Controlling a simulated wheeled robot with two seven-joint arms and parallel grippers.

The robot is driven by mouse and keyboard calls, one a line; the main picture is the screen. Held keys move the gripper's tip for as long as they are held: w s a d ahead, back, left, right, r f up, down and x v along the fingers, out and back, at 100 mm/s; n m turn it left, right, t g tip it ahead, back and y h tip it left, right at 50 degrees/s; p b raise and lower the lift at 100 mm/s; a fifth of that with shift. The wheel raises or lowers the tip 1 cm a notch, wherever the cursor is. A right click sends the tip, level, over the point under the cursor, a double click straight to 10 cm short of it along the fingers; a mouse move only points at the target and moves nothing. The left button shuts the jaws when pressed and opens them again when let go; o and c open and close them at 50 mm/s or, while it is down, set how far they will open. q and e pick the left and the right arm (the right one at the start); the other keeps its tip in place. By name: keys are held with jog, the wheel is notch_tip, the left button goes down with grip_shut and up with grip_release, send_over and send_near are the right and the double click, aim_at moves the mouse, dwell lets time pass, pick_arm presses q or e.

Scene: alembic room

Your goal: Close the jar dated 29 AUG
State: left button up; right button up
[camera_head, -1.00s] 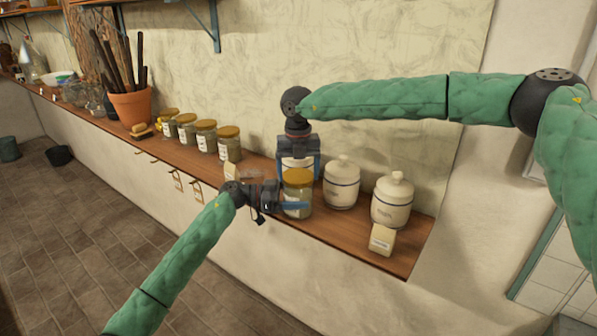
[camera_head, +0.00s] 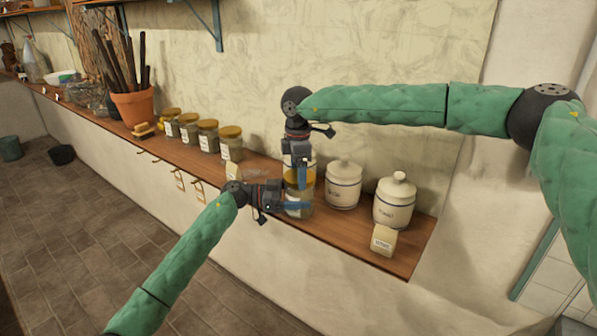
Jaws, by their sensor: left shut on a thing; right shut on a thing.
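A glass jar (camera_head: 296,211) with a yellow-orange lid (camera_head: 292,183) stands near the front edge of the wooden shelf. My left gripper (camera_head: 293,206) is shut on the jar's glass body from the left. My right gripper (camera_head: 303,176) comes down from above and is shut on the lid, which sits at the top of the jar. The fingers cover part of the lid, and I cannot tell how tightly it sits. No date on this jar can be read. Several more lidded jars (camera_head: 231,148) stand in a row further left; their labels are too small to read.
White lidded canisters stand close by on the right (camera_head: 343,187) and at the shelf's right end (camera_head: 394,204); another is partly hidden behind my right gripper. A small cream block (camera_head: 383,240) sits at the shelf's front edge. A terracotta pot (camera_head: 135,106) with dark sticks stands further left.

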jog(key=m, duration=0.5)
jog(key=shift+w+r+m, duration=0.1)
jog(key=shift+w+m, duration=0.1)
jog(key=shift+m, duration=0.2)
jog(key=o, duration=0.9)
jog(key=shift+r, duration=2.15)
